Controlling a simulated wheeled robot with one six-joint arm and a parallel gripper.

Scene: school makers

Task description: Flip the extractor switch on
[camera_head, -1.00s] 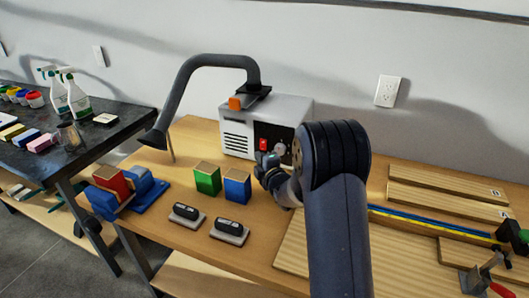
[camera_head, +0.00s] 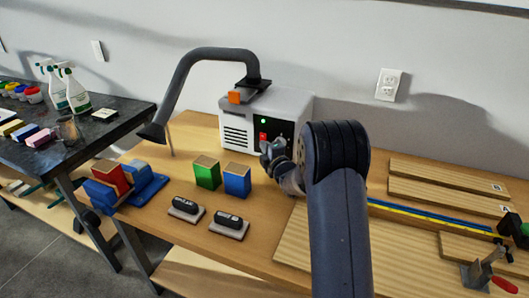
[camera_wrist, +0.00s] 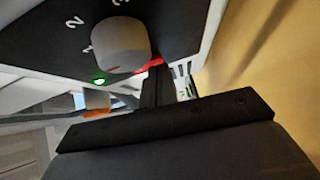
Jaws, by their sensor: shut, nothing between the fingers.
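The extractor (camera_head: 285,105) is a white box with a dark front panel and a grey bent hose, standing at the back of the wooden bench. Its red switch (camera_head: 263,137) is on the panel, and a small green light (camera_head: 263,122) glows above it. In the wrist view the green light (camera_wrist: 99,80) is lit beside a grey dial (camera_wrist: 121,46), and part of the red switch (camera_wrist: 150,66) shows behind the finger. My gripper (camera_head: 266,150) is shut and empty, its tip at or very near the switch; contact cannot be told.
A green block (camera_head: 207,174) and a blue block (camera_head: 237,181) stand left of my arm. Two dark-handled erasers (camera_head: 229,222) lie in front. Planks (camera_head: 440,183) and a clamp (camera_head: 483,272) lie to the right. A dark table with spray bottles (camera_head: 77,92) is at the left.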

